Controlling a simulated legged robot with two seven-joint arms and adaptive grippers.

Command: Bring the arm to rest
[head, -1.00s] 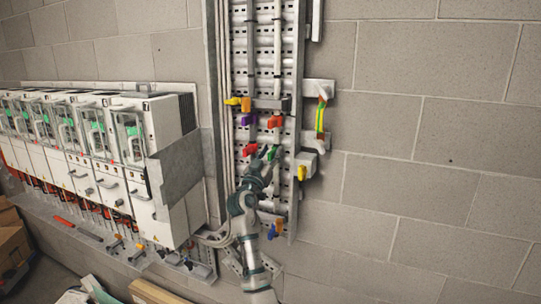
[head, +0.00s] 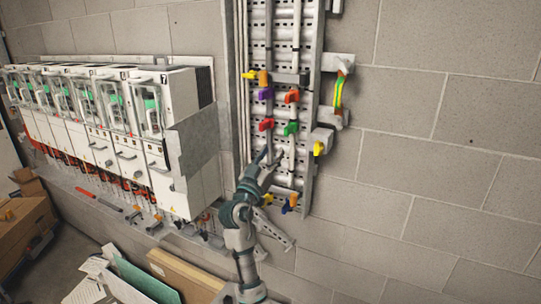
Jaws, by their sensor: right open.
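My right arm rises from the bottom of the head view. Its gripper (head: 267,158) is open and empty, in front of the lower part of the grey slotted panel (head: 285,50). The gripper is below a red handle (head: 267,125) and a green handle (head: 291,128) and looks apart from both. My left gripper is not in view.
A row of white drive units (head: 120,110) hangs on the wall at left. A yellow handle (head: 319,148) and a green-yellow strip (head: 339,92) sit right of the panel. Cardboard boxes (head: 20,225) and papers lie on the floor. The wall at right is bare.

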